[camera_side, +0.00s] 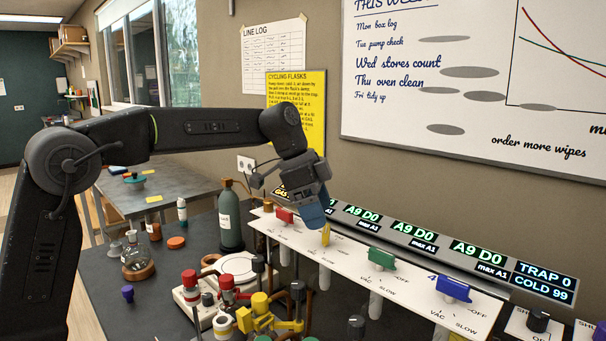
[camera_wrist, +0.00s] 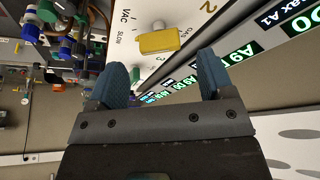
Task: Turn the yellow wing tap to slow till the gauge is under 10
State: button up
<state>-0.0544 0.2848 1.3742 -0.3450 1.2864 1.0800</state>
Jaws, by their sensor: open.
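The yellow wing tap (camera_side: 326,235) stands on the white sloping panel (camera_side: 350,262), between the red and green taps. In the wrist view the yellow tap (camera_wrist: 159,40) is a flat bar beside the number 2, with VAC, SLOW and GAS printed around it. Which mark it points to is unclear. My gripper (camera_side: 318,218) is just above the tap. Its blue fingers (camera_wrist: 164,72) are open and apart, with the tap beyond their tips and nothing between them. Green displays (camera_side: 363,212) behind the panel read A9 D0, max A1; the yellow tap's own reading is unclear.
A red tap (camera_side: 284,215), a green tap (camera_side: 381,258) and a blue tap (camera_side: 453,289) share the panel. A trap display (camera_side: 544,275) is at the right end.

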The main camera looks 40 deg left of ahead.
jog(key=v, duration=1)
jog(key=shift+s+f, duration=0.1)
jog(key=s+f+n+t+y, duration=0.1)
jog(key=s+f+n, duration=0.4)
jog(key=s+f, duration=0.3)
jog(key=s+f+n+t+y, duration=0.2)
jog(key=s+f+n, duration=0.4)
jog(key=s, duration=1.1)
notch_tip(320, 180, down, 3)
jog(key=shift+d+f+y, duration=0.2)
jog(key=shift+f+y, duration=0.05)
jog(key=shift+y, duration=0.05)
dwell(2.7)
